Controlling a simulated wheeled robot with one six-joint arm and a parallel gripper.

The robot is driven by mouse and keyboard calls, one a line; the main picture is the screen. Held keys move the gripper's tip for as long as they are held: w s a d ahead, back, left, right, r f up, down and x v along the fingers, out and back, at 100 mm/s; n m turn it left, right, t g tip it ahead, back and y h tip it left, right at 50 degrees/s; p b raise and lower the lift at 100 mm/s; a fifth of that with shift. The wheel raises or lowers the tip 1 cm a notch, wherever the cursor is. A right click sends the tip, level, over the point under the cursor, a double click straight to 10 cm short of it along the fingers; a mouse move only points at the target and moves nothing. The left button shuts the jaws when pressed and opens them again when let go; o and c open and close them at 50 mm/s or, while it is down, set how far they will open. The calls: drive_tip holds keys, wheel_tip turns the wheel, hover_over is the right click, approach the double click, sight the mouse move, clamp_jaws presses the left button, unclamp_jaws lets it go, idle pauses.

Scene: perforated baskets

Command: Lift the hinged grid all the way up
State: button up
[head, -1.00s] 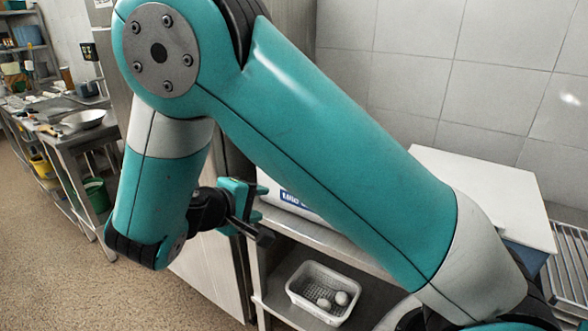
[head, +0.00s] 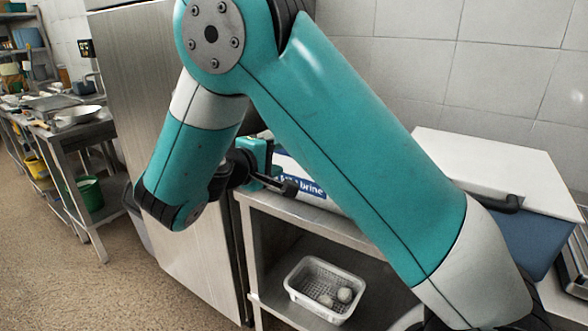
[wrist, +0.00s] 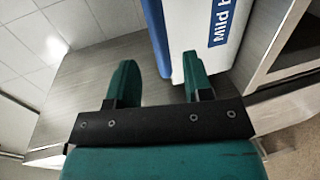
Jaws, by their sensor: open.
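No hinged grid can be made out in either view. A white tub with a blue "Mild brine" label (head: 312,188) stands on the steel counter, partly hidden behind my arm. The tub's white wall (wrist: 190,28) and blue edge also show in the wrist view. My gripper (head: 279,180) is open near the tub's label end. In the wrist view, its two green fingers (wrist: 158,72) are apart, with nothing held between them. The right finger is close to the tub's wall in the picture; I cannot tell whether they touch.
A white perforated basket (head: 325,290) with a few pale round things sits on the shelf below. A blue box with a white lid (head: 520,170) stands at right. A tall steel cabinet (head: 165,120) is at left. Open floor (head: 60,290) lies at front left.

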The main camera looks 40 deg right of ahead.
drive_tip(key=b+x, duration=0.2)
drive_tip(key=x, duration=0.6)
drive_tip(key=shift+r, duration=0.15)
clamp_jaws()
